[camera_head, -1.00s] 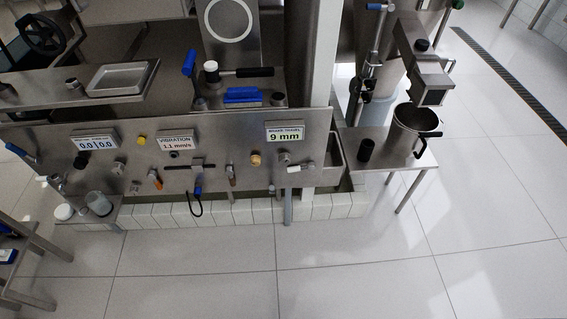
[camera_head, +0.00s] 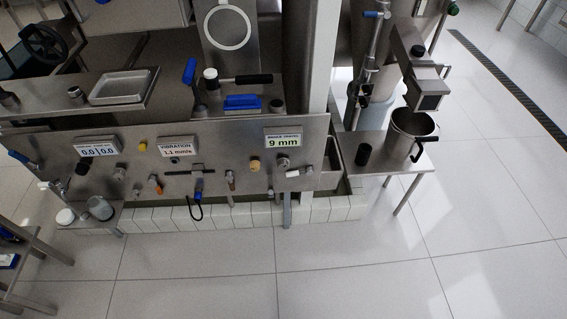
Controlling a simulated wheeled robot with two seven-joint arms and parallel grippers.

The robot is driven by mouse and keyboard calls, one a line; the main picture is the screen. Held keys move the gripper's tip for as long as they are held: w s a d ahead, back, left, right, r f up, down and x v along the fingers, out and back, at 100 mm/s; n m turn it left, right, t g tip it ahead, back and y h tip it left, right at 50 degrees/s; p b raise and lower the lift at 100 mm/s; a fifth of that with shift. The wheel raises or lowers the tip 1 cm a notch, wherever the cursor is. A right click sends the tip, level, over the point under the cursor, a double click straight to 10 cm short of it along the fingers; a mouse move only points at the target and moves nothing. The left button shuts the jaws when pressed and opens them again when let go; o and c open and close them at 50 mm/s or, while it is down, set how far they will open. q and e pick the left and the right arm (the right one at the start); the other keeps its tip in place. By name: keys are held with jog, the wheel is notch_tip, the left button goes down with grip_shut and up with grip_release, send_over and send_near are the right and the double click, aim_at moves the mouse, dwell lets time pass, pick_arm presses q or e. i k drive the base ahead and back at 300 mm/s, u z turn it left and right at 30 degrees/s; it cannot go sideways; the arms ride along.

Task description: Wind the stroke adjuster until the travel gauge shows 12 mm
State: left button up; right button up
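The travel gauge (camera_head: 283,138) is a small display on the right part of the steel panel and reads 9 mm. Below it is a round steel knob (camera_head: 281,160), with a brass-coloured knob (camera_head: 254,165) to its left. A fitting with a pale, light-coloured end (camera_head: 297,173) sits just under the steel knob. No label tells me which of these is the stroke adjuster. Neither of my grippers is in view.
The steel panel (camera_head: 222,142) also carries a vibration display (camera_head: 178,148) reading 1.1 mm/s and several valves. A side table (camera_head: 400,151) at the right holds a steel pot (camera_head: 412,124) and a black cup (camera_head: 363,154). The tiled floor in front is clear.

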aim_at(282, 164)
jog(key=k, duration=0.6)
jog(key=u, duration=0.7)
jog(key=i, duration=1.15)
jog(key=z, duration=0.75)
